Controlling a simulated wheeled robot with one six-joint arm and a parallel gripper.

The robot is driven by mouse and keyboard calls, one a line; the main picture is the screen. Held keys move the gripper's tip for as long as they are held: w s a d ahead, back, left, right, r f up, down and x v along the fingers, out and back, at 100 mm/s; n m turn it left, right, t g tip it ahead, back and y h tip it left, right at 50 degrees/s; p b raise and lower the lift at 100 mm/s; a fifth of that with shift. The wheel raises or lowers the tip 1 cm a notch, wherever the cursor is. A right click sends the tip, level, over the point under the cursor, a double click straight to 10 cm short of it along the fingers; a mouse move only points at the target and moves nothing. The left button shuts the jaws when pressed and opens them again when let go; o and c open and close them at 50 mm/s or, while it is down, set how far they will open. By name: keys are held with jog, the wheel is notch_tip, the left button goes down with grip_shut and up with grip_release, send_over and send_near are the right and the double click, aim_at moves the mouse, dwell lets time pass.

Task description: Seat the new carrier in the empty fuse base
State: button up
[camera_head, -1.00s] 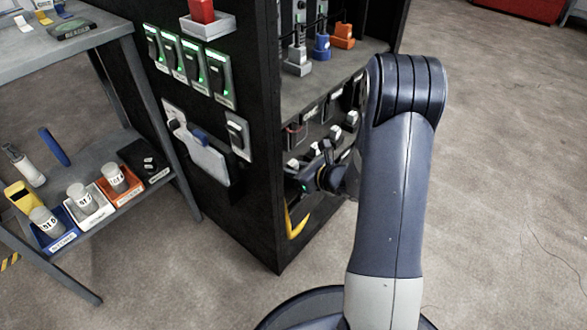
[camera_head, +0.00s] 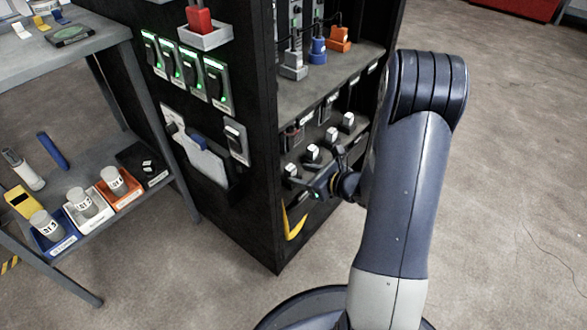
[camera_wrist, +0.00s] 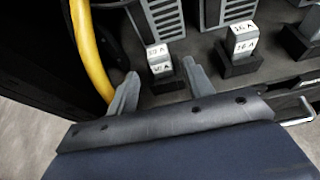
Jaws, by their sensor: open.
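My gripper (camera_head: 318,189) is at the lower shelf of the black cabinet, beside the front end of a row of white-topped fuse carriers. In the wrist view my gripper (camera_wrist: 160,70) is open. Its two grey fingers stand apart, with a white-topped, labelled carrier (camera_wrist: 160,60) between and just beyond the tips. I cannot tell if a finger touches it. A second carrier marked 16 A (camera_wrist: 242,38) stands to its right in a dark base (camera_wrist: 238,66). The head view shows the row's nearest carrier (camera_head: 291,170) and another (camera_head: 312,152) behind it. I cannot make out an empty base.
A yellow curved tube (camera_wrist: 90,50) runs just left of my gripper. A thin metal handle (camera_wrist: 298,108) is at the right. The cabinet's upper shelf (camera_head: 305,95) holds grey, blue and orange plugs. A bench with bins (camera_head: 92,222) stands left.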

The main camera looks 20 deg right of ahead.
aim_at(294, 171)
jog(key=p+v, duration=0.1)
jog(key=v, duration=0.4)
jog(key=shift+s+d+r, duration=0.15)
jog(key=shift+s+d, duration=0.05)
jog(key=shift+s, duration=0.1)
jog(key=b+x, duration=0.1)
jog(key=x, duration=0.2)
jog(key=b+x, duration=0.1)
jog(key=x, duration=0.6)
jog(key=shift+w+a+r+b, duration=0.2)
jog(key=shift+w+a+b, duration=0.05)
jog(key=shift+w+b, duration=0.15)
jog(key=shift+r, duration=0.2)
jog(key=shift+f, duration=0.2)
